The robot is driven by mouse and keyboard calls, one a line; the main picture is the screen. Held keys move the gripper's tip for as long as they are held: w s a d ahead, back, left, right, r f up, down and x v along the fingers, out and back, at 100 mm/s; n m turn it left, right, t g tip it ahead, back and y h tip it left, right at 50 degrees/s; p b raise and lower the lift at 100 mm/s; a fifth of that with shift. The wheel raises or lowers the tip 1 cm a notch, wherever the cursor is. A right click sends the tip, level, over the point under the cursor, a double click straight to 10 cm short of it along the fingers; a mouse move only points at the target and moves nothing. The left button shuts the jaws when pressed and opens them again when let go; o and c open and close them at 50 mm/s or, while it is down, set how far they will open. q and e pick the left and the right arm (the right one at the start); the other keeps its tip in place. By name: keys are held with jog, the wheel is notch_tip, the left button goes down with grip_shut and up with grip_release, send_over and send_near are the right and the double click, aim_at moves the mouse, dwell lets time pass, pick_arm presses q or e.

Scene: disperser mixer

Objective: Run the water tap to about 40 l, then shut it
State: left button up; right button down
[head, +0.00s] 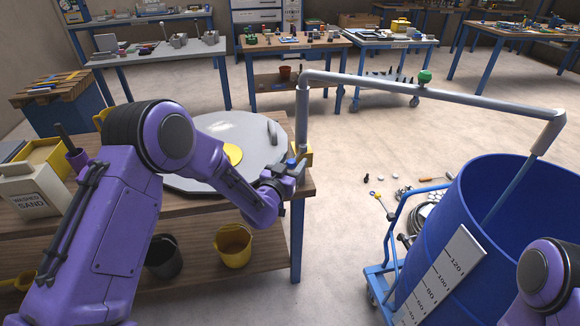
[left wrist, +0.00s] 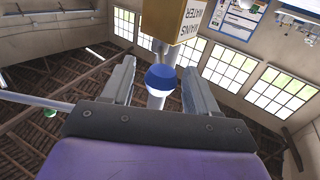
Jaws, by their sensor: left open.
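The tap knob (left wrist: 160,78), a blue and white ball, sits on a stem below the yellow "MAINS WATER" box (left wrist: 176,18). In the head view the knob (head: 291,162) is small beside the yellow box (head: 305,152). My left gripper (left wrist: 159,66) is open, one finger on each side of the knob; contact is not clear. It also shows in the head view (head: 288,170). A grey pipe (head: 450,95) runs from the box to the blue drum (head: 462,232). A pale streak, stream or tube, hangs from its spout. The scale (head: 442,272) shows marks; no water level shows.
The drum stands on a blue cart (head: 377,285). The wooden bench (head: 100,215) bears a round grey lid (head: 215,182) and a sand box (head: 30,188). Tools lie on the floor left of the drum.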

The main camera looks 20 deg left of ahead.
pick_arm(q)
jog(key=s+b, duration=0.2)
jog(key=s, duration=0.8)
jog(key=shift+a+b, duration=0.35)
jog(key=shift+b, duration=0.05)
dwell(6.6)
